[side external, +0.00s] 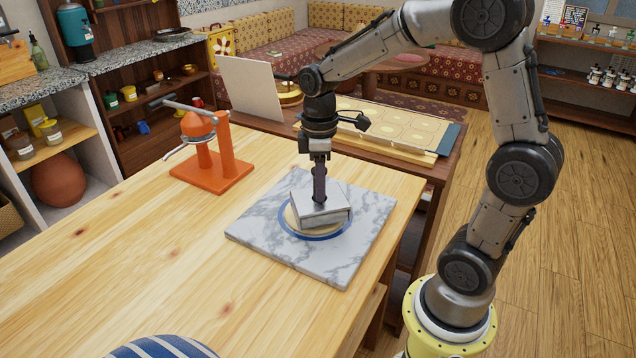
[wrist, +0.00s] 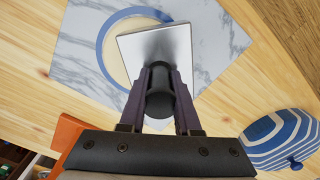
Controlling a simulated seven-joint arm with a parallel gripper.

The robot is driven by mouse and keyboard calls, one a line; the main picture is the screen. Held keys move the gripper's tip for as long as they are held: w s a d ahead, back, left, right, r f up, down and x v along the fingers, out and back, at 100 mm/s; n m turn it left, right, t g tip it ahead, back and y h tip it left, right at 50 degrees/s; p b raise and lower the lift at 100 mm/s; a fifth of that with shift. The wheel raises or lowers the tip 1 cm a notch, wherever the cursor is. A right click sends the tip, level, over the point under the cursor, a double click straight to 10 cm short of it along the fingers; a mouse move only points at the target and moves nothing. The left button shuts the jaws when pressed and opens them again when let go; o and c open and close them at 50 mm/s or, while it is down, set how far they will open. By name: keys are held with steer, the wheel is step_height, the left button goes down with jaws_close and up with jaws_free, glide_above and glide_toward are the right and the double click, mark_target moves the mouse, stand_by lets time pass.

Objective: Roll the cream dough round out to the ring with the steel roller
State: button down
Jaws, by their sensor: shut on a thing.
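The steel roller (side external: 322,211), a boxy steel body with a dark upright handle, is over the cream dough round (side external: 291,219) and hides much of it. My gripper (side external: 319,196) is shut on the handle from above; the wrist view shows both fingers around the dark handle (wrist: 160,95). The blue ring (side external: 315,238) surrounds the dough on the marble slab (side external: 255,228). In the wrist view the cream dough (wrist: 117,42) shows left of the steel plate (wrist: 157,45), close inside the ring (wrist: 101,50). I cannot tell how firmly the roller presses.
An orange stand (side external: 212,178) with a metal lever is at the slab's back left. A blue-and-white striped object (side external: 165,347) is at the table's front edge. A side table (side external: 400,152) with a patterned board is behind. The wooden table (side external: 130,265) left of the slab is clear.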

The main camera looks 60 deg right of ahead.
steer(key=shift+w+r, duration=0.1)
steer(key=shift+r, duration=4.3)
steer(key=shift+d, duration=0.1)
steer(key=w+d, duration=0.4)
step_height(320, 180, down, 9)
steer(key=shift+f, duration=0.2)
steer(key=shift+s+a+f, duration=0.15)
steer(key=shift+s+a, duration=1.7)
steer(key=shift+a, duration=0.05)
steer(key=shift+s+a, duration=0.2)
steer(key=shift+s, duration=0.05)
steer(key=shift+w+r, duration=0.1)
steer(key=shift+r, duration=4.65)
